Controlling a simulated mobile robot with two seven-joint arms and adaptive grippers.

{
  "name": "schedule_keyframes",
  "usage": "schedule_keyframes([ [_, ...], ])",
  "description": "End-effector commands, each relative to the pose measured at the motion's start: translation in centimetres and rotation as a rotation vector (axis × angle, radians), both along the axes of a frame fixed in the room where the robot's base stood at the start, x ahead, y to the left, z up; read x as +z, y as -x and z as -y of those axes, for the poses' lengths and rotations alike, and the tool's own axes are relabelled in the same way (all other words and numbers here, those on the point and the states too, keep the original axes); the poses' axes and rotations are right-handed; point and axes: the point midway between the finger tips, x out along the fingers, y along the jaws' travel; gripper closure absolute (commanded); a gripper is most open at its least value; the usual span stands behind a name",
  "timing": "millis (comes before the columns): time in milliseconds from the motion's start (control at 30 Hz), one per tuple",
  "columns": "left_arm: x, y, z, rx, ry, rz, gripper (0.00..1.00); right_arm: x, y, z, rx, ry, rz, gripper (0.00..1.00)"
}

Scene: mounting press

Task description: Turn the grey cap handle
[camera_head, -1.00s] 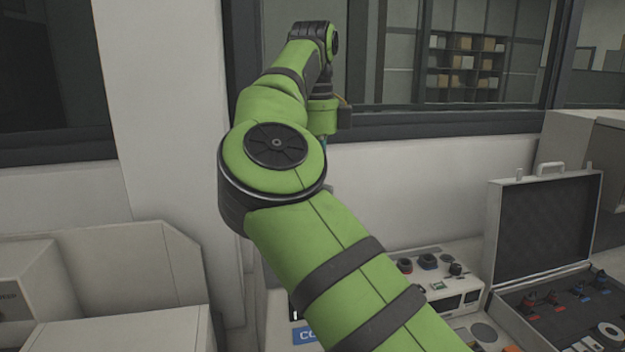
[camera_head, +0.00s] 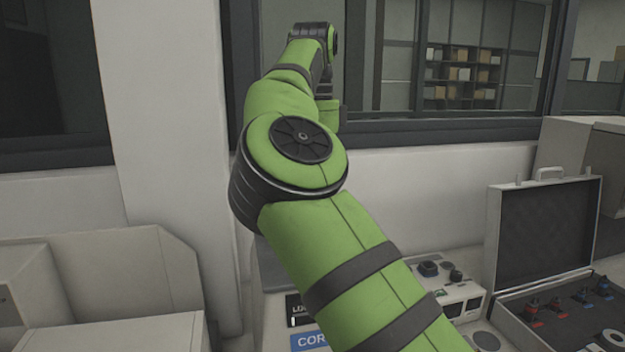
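One green arm of mine, coming in from the lower right, crosses the middle of the view and bends at a large elbow joint. Its gripper is hidden behind the arm's own links. My other arm and gripper are out of view. A white machine with a control panel (camera_head: 462,297) stands behind the arm, with dark knobs on its top. Much of the machine is covered by the arm. I cannot make out a grey cap handle.
An open case (camera_head: 541,235) with red and blue knobbed parts lies at the right. A blue label (camera_head: 308,342) shows left of the arm. Pale box-shaped housings (camera_head: 100,285) stand at the lower left. A window and wall are behind.

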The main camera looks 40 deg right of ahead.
Motion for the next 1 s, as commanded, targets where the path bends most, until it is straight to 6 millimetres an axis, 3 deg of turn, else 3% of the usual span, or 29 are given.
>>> schedule_keyframes([
  [600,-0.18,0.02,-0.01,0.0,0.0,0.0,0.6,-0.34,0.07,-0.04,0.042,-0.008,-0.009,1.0],
  [633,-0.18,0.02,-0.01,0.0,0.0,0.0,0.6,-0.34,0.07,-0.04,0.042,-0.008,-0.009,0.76],
  [700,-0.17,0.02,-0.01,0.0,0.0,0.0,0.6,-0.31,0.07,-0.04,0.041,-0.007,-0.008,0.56],
  [1000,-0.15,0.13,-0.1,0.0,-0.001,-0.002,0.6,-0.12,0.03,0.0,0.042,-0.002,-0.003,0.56],
])
